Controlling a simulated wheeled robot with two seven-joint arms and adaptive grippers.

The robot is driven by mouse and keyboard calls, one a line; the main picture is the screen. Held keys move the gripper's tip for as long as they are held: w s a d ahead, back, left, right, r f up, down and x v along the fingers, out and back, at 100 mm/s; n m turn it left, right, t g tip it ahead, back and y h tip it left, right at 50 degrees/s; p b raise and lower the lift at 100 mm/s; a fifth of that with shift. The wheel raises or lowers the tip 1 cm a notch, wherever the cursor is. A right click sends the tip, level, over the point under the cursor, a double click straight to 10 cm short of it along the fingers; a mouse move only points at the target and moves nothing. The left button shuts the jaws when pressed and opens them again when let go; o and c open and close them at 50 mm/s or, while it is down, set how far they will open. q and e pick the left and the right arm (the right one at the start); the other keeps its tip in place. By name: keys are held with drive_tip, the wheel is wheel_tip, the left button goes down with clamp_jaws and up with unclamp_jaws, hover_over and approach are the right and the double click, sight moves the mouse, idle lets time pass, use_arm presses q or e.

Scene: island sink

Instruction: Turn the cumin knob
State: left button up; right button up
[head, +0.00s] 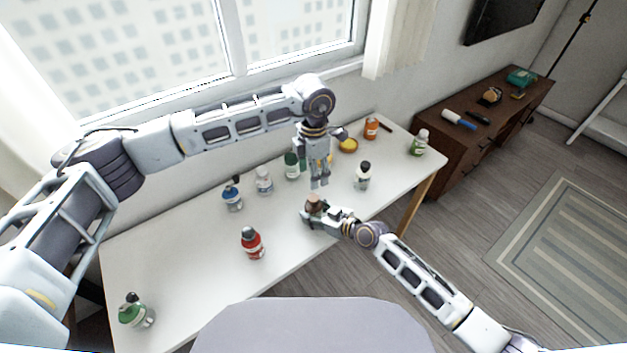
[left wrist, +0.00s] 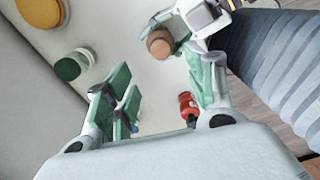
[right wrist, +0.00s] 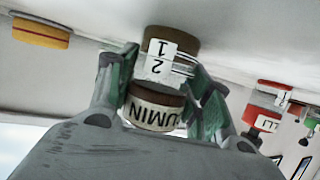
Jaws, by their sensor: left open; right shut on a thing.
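The cumin container (right wrist: 153,112) has a brown body and a white band whose visible letters read "UMIN". A white label (right wrist: 160,58) with the upside-down numbers 1 and 2 is on its upper part in the right wrist view. My right gripper (head: 308,214) is shut on it, one finger on each side, near the table's front edge. Its round brown end (left wrist: 160,43) faces the left wrist camera. My left gripper (head: 320,184) is open and empty, pointing down above the table just behind the right gripper. Its spread fingers (left wrist: 165,92) show in the left wrist view, apart from the container.
Several bottles stand on the white table (head: 190,270): red (head: 252,243), blue (head: 232,194), green-capped (head: 292,166) and black-capped (head: 362,176). A yellow container (head: 347,145) and an orange bottle (head: 371,128) are at the back right.

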sight(313, 197)
use_arm(q)
drive_tip(key=shift+r, duration=0.9)
drive_tip(key=shift+f, duration=0.1)
drive_tip(key=shift+s+n, duration=0.1)
drive_tip(key=shift+n, duration=3.5)
drive_tip(key=shift+f, duration=0.2)
drive_tip(key=shift+f, duration=5.85)
drive_tip(key=shift+c, duration=0.4)
